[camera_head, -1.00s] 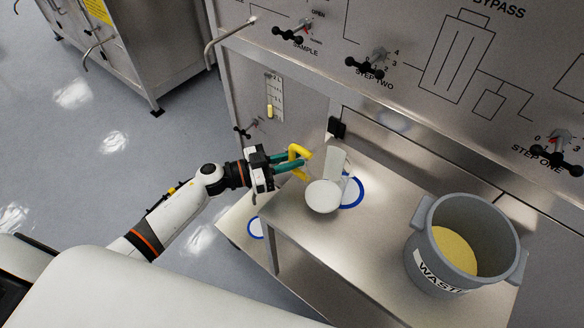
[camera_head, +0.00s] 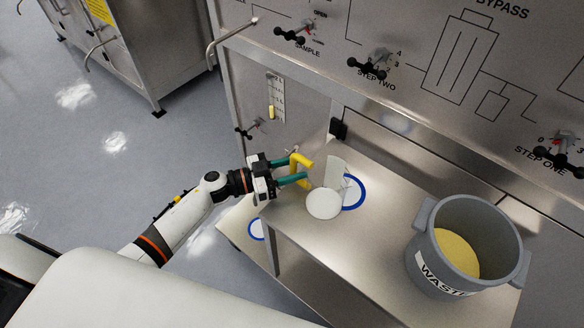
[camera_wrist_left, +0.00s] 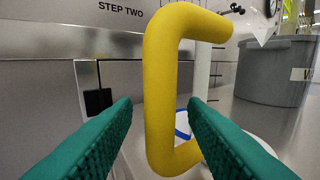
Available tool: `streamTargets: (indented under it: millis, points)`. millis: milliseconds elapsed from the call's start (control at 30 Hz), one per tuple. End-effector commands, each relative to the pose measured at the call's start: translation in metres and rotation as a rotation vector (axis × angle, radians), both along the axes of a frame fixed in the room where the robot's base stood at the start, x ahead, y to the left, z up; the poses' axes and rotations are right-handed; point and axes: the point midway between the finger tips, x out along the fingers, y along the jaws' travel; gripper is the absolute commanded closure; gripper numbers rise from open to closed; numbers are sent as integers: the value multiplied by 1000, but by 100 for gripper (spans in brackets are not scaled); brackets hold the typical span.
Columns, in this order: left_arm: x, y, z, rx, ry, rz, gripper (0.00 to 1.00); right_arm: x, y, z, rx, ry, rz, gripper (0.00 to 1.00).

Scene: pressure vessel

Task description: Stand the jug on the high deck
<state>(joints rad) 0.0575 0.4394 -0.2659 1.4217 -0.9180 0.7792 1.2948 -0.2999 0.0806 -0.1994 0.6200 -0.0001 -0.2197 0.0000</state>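The jug (camera_head: 336,176) has a pale, see-through body, a white round base (camera_head: 324,204) and a yellow handle (camera_head: 301,160). It looks upright on the high deck (camera_head: 385,225), near its left edge. A blue ring marking (camera_head: 361,192) on the deck lies just right of the base, partly hidden by the jug. My left gripper (camera_head: 305,171) is open, its green fingers around the handle. In the left wrist view the handle (camera_wrist_left: 160,85) stands between the spread fingertips (camera_wrist_left: 160,110), with gaps on both sides. My right gripper is out of view.
A grey waste bin (camera_head: 425,262) with yellow contents stands on the deck at the right. A lower shelf (camera_head: 237,224) with another blue ring (camera_head: 256,229) lies left of the deck. The panel wall with valve knobs (camera_head: 370,64) rises behind. Deck between jug and bin is clear.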

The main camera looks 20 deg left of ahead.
Motion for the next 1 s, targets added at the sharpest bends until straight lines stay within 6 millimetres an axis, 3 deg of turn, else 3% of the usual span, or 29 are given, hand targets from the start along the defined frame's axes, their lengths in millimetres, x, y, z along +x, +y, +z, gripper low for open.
streamTargets:
  millis: [167, 600, 1000]
  points:
    - [-11, 15, -1, 3, 1, 1, 61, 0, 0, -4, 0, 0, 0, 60]
    - [-62, 84, -2, 2, 0, 0, 61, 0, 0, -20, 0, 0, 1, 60]
    - [-72, 97, 0, 0, 0, 0, 61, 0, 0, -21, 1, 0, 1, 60]
